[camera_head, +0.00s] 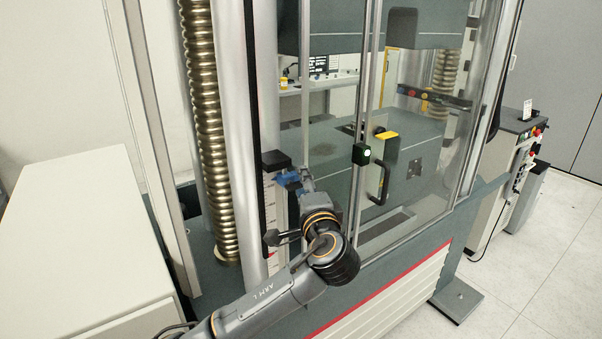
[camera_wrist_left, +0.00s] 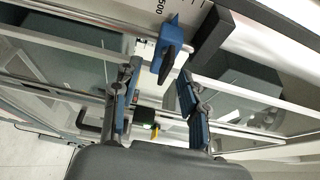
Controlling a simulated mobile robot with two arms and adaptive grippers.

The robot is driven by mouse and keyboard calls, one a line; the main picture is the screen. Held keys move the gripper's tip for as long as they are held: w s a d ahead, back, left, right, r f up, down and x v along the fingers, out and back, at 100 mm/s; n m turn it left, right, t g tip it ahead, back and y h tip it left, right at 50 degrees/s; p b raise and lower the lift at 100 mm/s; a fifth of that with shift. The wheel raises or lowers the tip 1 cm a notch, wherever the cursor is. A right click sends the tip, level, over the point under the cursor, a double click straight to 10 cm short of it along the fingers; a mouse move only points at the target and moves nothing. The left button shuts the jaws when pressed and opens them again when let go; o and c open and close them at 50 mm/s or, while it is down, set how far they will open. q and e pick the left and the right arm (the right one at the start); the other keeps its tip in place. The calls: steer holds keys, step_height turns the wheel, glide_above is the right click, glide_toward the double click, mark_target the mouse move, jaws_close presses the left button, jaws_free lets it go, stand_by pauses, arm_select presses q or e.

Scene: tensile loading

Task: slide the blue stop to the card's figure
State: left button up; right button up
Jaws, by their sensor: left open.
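The blue stop (camera_wrist_left: 176,32) sits on the white scale (camera_wrist_left: 145,14) in the left wrist view, close to the printed 500. Its black lever (camera_wrist_left: 168,62) points down between my open left fingertips (camera_wrist_left: 159,70), nearer the right finger; I cannot tell whether they touch. In the head view the stop (camera_head: 288,178) shows as a blue patch just below a black block (camera_head: 276,160), partly covered by my left gripper (camera_head: 297,182). A small white card (camera_head: 527,108) stands on the cabinet at the right; its print is too small to read. My right gripper is out of view.
The black block also shows in the left wrist view (camera_wrist_left: 212,38), beside the stop. The glass door's black handle (camera_head: 381,184) is right of my arm. A brass-coloured bellows column (camera_head: 208,120) stands left of the scale. A white cabinet (camera_head: 80,235) fills the left.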

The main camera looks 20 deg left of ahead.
arm_select(q)
steer(key=x, duration=0.2)
steer(key=shift+w+a, duration=0.15)
steer(key=shift+w, duration=0.15)
jaws_close()
